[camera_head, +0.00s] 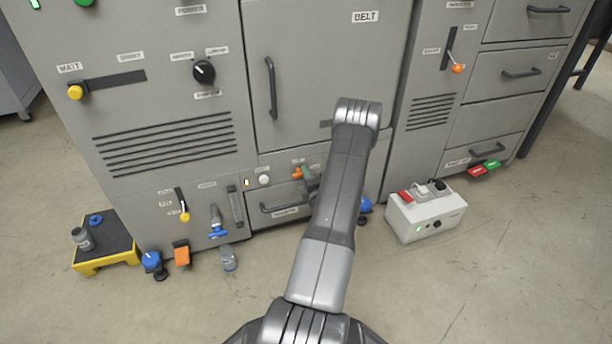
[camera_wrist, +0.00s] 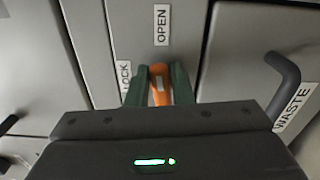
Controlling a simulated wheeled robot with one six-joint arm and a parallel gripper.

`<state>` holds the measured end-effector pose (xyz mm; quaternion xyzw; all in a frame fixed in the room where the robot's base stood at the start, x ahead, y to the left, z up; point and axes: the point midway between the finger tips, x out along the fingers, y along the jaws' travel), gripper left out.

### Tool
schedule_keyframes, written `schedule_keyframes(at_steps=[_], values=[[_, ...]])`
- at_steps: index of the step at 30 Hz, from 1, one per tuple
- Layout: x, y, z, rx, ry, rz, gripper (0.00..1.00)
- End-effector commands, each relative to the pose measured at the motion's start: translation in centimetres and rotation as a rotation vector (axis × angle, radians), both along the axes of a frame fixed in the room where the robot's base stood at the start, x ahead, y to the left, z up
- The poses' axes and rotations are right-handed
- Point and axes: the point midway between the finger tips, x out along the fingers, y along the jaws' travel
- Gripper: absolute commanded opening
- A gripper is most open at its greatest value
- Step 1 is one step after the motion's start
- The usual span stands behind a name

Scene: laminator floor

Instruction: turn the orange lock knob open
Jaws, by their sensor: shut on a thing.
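The orange lock knob (camera_wrist: 159,92) shows in the wrist view between the two dark green fingers of my gripper (camera_wrist: 158,75). The fingers are shut on it, one on each side, and hide its flanks. The top of the knob lies toward the OPEN label (camera_wrist: 162,25) above it. The LOCK label (camera_wrist: 124,78) is to its left, partly covered by a finger. In the head view the knob (camera_head: 297,173) is a small orange spot left of my gripper (camera_head: 304,178), low on the cabinet; my arm hides part of this area.
The WASTE drawer (camera_wrist: 235,60) with a dark handle (camera_wrist: 286,80) is right of the knob in the wrist view. In the head view a white control box (camera_head: 425,213) stands on the floor at right. A yellow step stool (camera_head: 105,262) stands at left. Floor in front is mostly clear.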

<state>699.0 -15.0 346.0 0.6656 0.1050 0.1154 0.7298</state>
Motion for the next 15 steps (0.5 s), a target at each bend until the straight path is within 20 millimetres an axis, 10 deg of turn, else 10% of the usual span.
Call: schedule_keyframes(at_steps=[15], values=[[-0.18, 0.18, -0.39, 0.103, 0.039, 0.005, 0.00]])
